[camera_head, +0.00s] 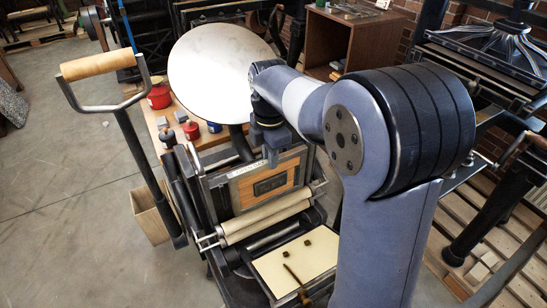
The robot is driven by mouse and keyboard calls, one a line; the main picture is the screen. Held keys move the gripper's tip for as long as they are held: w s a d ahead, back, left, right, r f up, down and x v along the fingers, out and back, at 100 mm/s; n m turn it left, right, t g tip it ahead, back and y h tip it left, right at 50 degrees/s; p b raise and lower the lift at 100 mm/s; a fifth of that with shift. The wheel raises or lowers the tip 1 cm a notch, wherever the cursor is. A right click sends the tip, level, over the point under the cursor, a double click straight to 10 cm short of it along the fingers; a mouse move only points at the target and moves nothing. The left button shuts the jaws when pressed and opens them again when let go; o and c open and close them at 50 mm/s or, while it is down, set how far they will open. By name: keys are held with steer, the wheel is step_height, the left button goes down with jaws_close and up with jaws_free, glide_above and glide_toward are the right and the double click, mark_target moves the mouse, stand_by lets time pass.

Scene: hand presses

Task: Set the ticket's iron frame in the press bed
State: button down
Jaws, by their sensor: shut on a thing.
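The iron frame (307,163) stands steeply tilted at the press bed (210,200), behind the rollers. Wooden filler and a small dark block of type (270,184) show inside it. A white label (248,170) with lettering too small to read lies along its upper edge. My gripper (272,158) is at the frame's top edge, pointing down, and is shut on it. The fingertips are small and partly hidden by my wrist. I cannot tell whether the frame rests fully against the bed.
The press has a round ink disc (222,72), cream rollers (265,215), a lever with a wooden grip (98,64) and a cream platen (295,262) with small dark pieces. Ink tins (189,131) stand on a bench at left. Other presses stand at right; open floor lies left.

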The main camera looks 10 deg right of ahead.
steer(key=shift+w+a+f+p, duration=0.25)
steer(key=shift+w+a+p, duration=0.1)
steer(key=shift+w, duration=0.35)
steer(key=shift+w+a+f+p, duration=0.2)
steer(key=shift+w+p, duration=0.1)
steer(key=shift+w, duration=0.4)
steer(key=shift+w+a+f+p, duration=0.25)
steer(key=shift+w+a+p, duration=0.1)
steer(key=shift+w, duration=0.35)
steer(key=shift+w+p, duration=0.2)
steer(key=shift+p, duration=0.4)
steer(key=shift+f, duration=0.15)
